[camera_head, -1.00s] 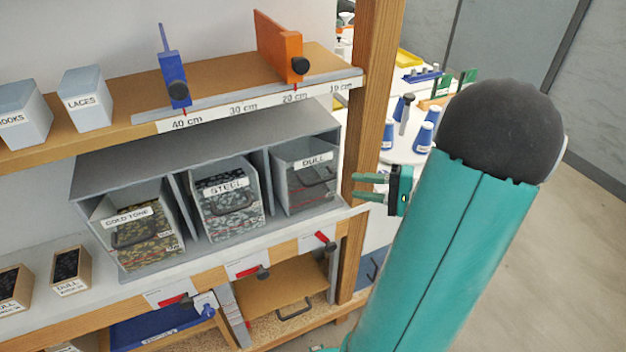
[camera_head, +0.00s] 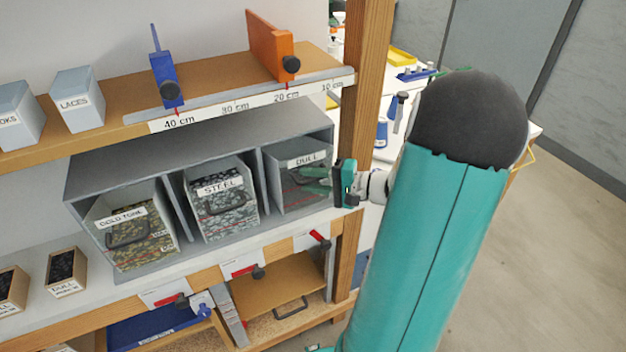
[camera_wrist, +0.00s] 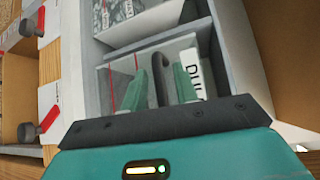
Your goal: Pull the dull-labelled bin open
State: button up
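The bin labelled DULL (camera_head: 290,200) sits in the right compartment of the grey cabinet (camera_head: 200,135), its clear front level with the compartment opening. Its white label also shows in the wrist view (camera_wrist: 192,72), sideways. My gripper (camera_head: 306,180) reaches in from the right at the bin's front, its green fingers partly blending with the bin. In the wrist view, my gripper (camera_wrist: 162,78) is open, with the bin's dark handle (camera_wrist: 160,62) between its two fingers. A small gap seems to show on each side of the handle; contact cannot be told.
The STEEL bin (camera_head: 222,205) and GOLD TONE bin (camera_head: 130,235) stand to the left in the same cabinet. A wooden post (camera_head: 365,90) rises close by my gripper on the right.

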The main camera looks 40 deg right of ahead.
grip_shut()
